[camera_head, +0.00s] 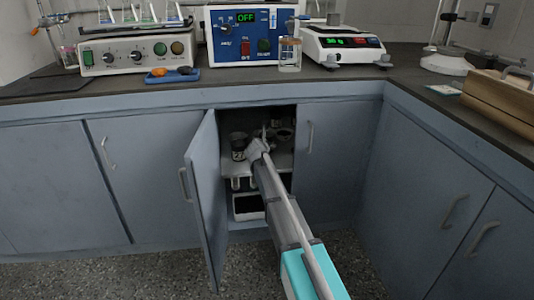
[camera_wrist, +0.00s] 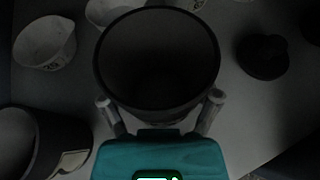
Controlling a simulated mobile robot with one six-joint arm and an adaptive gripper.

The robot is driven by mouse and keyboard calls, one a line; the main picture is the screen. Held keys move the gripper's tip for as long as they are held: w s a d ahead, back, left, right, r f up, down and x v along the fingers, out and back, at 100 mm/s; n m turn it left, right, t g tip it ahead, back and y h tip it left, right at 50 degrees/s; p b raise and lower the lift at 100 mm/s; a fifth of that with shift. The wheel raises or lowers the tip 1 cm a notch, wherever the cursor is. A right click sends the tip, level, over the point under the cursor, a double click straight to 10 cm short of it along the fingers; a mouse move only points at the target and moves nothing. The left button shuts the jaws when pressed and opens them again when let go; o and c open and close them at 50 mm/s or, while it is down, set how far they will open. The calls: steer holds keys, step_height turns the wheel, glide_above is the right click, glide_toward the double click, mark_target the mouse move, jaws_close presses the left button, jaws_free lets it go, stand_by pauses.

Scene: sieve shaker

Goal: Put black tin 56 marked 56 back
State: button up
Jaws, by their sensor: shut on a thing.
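A black tin (camera_wrist: 157,60), open at the top, stands between the fingers of my gripper (camera_wrist: 160,99) in the wrist view. My gripper is shut on it. Its marking is hidden, so I cannot read a number. In the head view my gripper (camera_head: 262,147) is inside the open cupboard at shelf height, and the held tin is hard to make out there. Another dark tin with a pale label (camera_head: 238,146) stands on the shelf to the left of my gripper.
The cupboard door (camera_head: 206,195) stands open on the left. In the wrist view a white cup (camera_wrist: 45,42), a dark tin (camera_wrist: 30,140) and a dark round piece (camera_wrist: 262,55) surround the held tin.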

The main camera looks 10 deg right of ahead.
steer(key=shift+f+b, duration=1.1)
steer(key=shift+f, duration=0.35)
steer(key=shift+f, duration=0.1)
steer(key=o, duration=1)
steer(key=shift+s+r, duration=0.3)
steer(key=p+v, duration=0.4)
steer(key=v, duration=0.7)
steer(key=shift+s+a+p, duration=0.15)
steer(key=shift+s+p, duration=0.05)
steer(key=shift+p, duration=0.15)
